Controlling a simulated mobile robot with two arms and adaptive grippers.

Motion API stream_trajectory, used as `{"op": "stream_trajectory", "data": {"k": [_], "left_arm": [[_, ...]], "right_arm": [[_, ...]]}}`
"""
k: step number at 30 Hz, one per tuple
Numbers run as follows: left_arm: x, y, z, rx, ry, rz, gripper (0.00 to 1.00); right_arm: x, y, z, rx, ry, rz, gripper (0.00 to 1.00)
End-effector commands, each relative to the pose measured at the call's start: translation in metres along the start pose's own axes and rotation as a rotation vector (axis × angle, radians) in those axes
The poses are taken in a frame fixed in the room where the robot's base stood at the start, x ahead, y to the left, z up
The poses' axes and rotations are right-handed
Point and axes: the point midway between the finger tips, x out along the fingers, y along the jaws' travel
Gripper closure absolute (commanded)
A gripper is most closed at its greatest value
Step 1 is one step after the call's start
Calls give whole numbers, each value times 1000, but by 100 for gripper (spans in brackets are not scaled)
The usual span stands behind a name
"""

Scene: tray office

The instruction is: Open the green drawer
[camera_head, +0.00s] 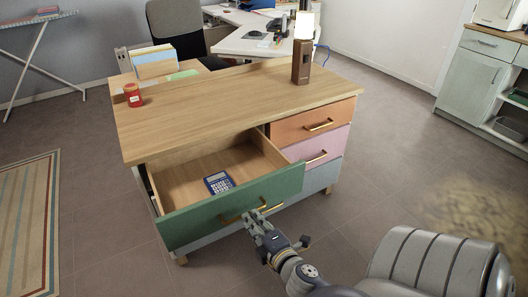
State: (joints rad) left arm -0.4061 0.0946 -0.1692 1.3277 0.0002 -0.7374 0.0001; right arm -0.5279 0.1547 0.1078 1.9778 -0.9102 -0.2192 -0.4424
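The green drawer (240,208) is pulled well out of the left side of the wooden-topped dresser (220,97). Its open inside shows, with a blue calculator (218,182) lying in it near the front. A brass handle (230,219) runs along the drawer's green front. My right gripper (254,217) is at the middle of this handle and covers part of it. I cannot tell whether its fingers are closed around the handle. My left gripper is not in view.
Orange (312,124) and pink (322,148) drawers on the right are shut. A red jar (133,95) and a brown lamp (302,60) stand on top. A striped rug (28,225) lies left. Floor is clear between the dresser and the cabinet (470,80).

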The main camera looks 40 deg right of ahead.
Motion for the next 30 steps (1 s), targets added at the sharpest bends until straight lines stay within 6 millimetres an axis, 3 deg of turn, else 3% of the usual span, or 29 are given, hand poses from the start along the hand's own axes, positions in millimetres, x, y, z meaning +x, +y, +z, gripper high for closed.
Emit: {"op": "stream_trajectory", "data": {"k": [6, 12, 30], "left_arm": [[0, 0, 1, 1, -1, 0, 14], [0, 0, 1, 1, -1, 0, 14], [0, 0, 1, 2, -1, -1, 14]], "right_arm": [[-45, -1, 1, 2, -3, -2, 83], [-68, 0, 1, 1, -2, 0, 83], [-72, 0, 0, -1, -1, 1, 83]]}}
